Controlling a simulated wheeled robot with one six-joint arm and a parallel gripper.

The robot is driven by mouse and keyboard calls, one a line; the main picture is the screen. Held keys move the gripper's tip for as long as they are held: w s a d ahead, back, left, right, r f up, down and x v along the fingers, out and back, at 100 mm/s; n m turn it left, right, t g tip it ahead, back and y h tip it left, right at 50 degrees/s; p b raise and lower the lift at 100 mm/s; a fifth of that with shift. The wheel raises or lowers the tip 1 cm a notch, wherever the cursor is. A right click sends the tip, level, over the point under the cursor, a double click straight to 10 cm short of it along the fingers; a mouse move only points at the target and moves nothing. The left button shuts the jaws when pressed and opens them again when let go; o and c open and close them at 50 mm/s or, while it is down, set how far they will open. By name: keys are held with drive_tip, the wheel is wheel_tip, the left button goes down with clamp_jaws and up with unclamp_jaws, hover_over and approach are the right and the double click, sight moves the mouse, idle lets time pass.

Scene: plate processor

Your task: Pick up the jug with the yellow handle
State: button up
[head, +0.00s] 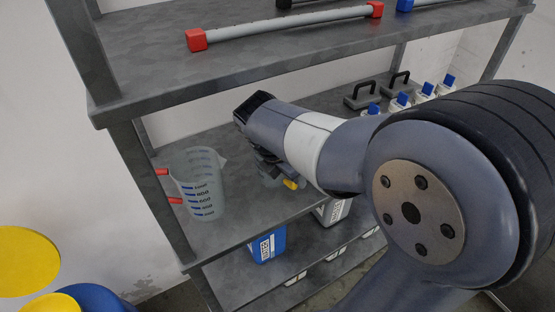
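A yellow handle part (291,184) shows just below my arm's wrist, on the middle shelf. A small piece of a clear jug (270,179) shows beside it; my arm hides most of this jug. My gripper (264,162) is under the wrist, right at this jug. Its fingers are mostly hidden, so I cannot tell whether they are open, shut or touching the handle. Another clear jug (203,187) with blue markings and a red handle (172,186) stands upright to the left on the same shelf.
The upper shelf (150,75) holds a grey bar with red ends (290,25) above my arm. White bottles with blue tops (401,102) and black-handled blocks (363,94) stand further back right. A blue-and-white container (268,247) is on the lower shelf. Yellow-topped drums (27,262) stand at lower left.

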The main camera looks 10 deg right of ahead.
drive_tip(key=shift+d+f, duration=0.1)
drive_tip(key=shift+f, duration=0.15)
drive_tip(key=shift+c, duration=0.3)
clamp_jaws()
